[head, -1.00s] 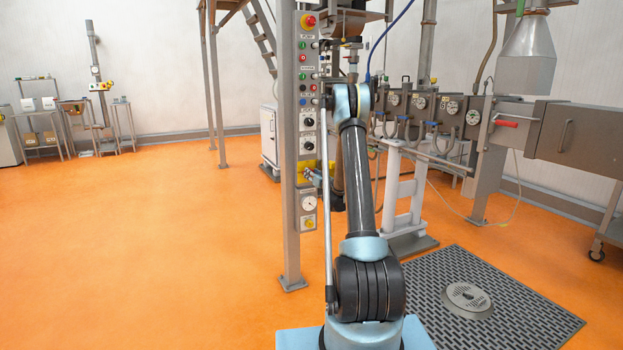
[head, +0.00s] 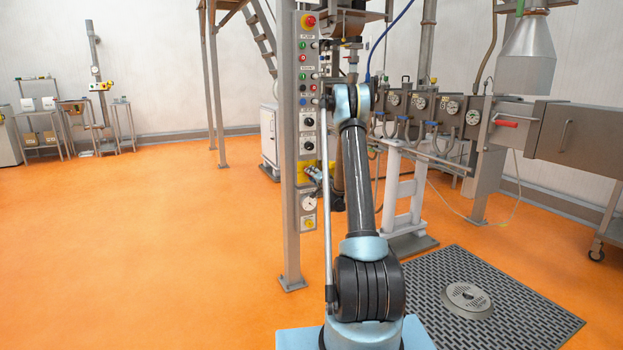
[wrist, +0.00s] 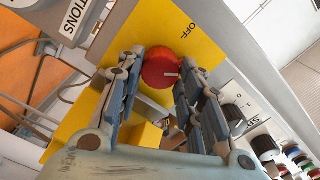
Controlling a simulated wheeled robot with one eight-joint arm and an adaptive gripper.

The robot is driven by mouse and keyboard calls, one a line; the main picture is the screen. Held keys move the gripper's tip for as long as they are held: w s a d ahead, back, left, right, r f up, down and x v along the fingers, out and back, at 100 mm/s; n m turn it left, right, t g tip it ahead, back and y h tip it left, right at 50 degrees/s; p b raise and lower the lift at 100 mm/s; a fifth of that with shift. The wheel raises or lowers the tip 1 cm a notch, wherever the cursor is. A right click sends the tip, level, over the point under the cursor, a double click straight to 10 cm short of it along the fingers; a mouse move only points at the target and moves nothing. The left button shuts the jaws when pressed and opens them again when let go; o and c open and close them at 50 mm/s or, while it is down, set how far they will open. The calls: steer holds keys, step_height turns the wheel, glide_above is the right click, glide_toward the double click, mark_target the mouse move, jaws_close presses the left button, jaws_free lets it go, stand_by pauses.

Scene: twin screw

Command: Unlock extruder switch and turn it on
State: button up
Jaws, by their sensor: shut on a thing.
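The extruder switch is a round red knob (wrist: 162,70) with a pale mark on its face, on a yellow plate (wrist: 150,25) lettered OFF. My gripper (wrist: 160,58) is shut on the red knob, one finger on each side of it. A yellow block (wrist: 140,132) shows between the fingers below the knob, partly hidden; I cannot tell whether it is a lock. In the head view the yellow plate (head: 303,170) is low on the grey control column (head: 291,220), with my gripper (head: 313,174) at it. The knob is too small to make out there.
Dark rotary knobs (head: 308,121), coloured buttons and a red emergency stop (head: 309,20) sit above on the same column. A gauge (head: 308,202) sits just below. The extruder barrel (head: 440,108) stands to the right. Orange floor (head: 150,230) is clear to the left.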

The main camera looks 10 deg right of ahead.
steer(key=shift+d+f+m, duration=0.1)
steer(key=shift+d+m, duration=0.05)
steer(key=shift+m, duration=1.7)
steer(key=shift+d+f+m, duration=0.1)
steer(key=shift+m, duration=1.75)
steer(key=shift+a, duration=0.1)
steer(key=o, duration=1.1)
steer(key=shift+c, duration=0.2)
steer(key=v, duration=1.2)
steer(key=shift+a, duration=0.1)
